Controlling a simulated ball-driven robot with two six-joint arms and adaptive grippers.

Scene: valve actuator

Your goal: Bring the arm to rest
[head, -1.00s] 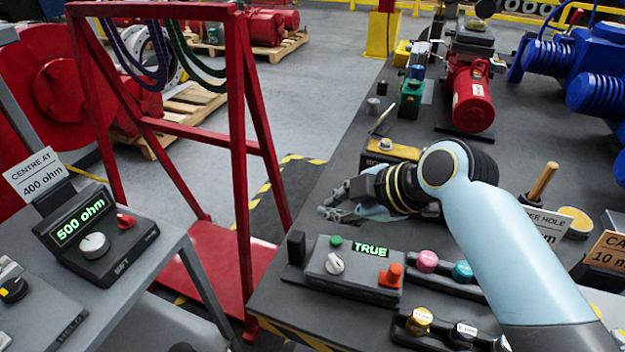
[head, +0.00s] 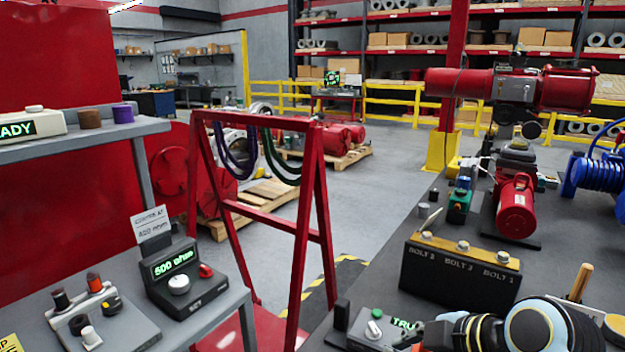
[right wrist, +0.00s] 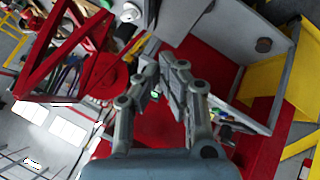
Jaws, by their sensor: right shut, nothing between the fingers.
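My right arm (head: 540,325) shows at the bottom right of the head view, low over the dark bench. Its fingers are mostly cut off or hidden at the lower edge there. In the right wrist view my right gripper (right wrist: 168,72) has its two fingers close together at the tips, with nothing held between them. Red and grey structures lie beyond the fingers, apart from them. My left gripper is in neither view.
A black box with bolts (head: 459,273) stands on the bench beside my arm. A control box reading TRUE (head: 378,328) sits close to it. A red frame (head: 316,200) with hanging slings stands left of the bench. A 500 ohm meter (head: 184,281) is on the left table.

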